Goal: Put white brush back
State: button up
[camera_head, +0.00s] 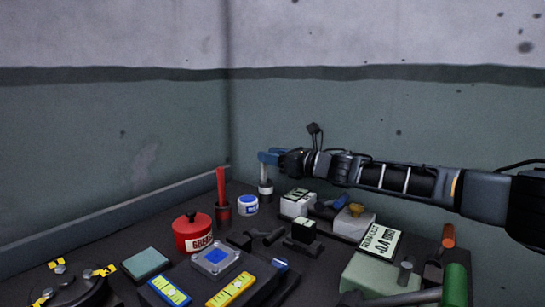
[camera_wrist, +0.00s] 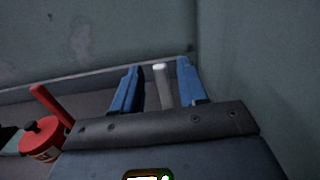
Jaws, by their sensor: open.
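The white brush (camera_head: 264,173) stands upright at the back of the bench, its pale handle rising from a dark holder with a white band (camera_head: 266,188). My gripper (camera_head: 263,157) has blue fingers and is at the top of that handle. In the wrist view the pale handle (camera_wrist: 162,85) shows between the two spread fingers, with gaps on both sides. The gripper is open. The lower part of the brush and its holder are hidden by the gripper body in the wrist view.
A red-handled brush (camera_head: 221,186) stands in a dark holder to the left. A red canister (camera_head: 193,233) and a blue-lidded white jar (camera_head: 248,205) are nearby. White boxes (camera_head: 297,203) and dark parts crowd the right. Walls (camera_head: 120,150) close the back and left.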

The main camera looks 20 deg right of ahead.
jog(key=v, duration=0.7)
jog(key=shift+s+d+f, duration=0.25)
jog(key=shift+f, duration=0.1)
jog(key=shift+r+p, duration=0.1)
jog(key=shift+p, duration=0.2)
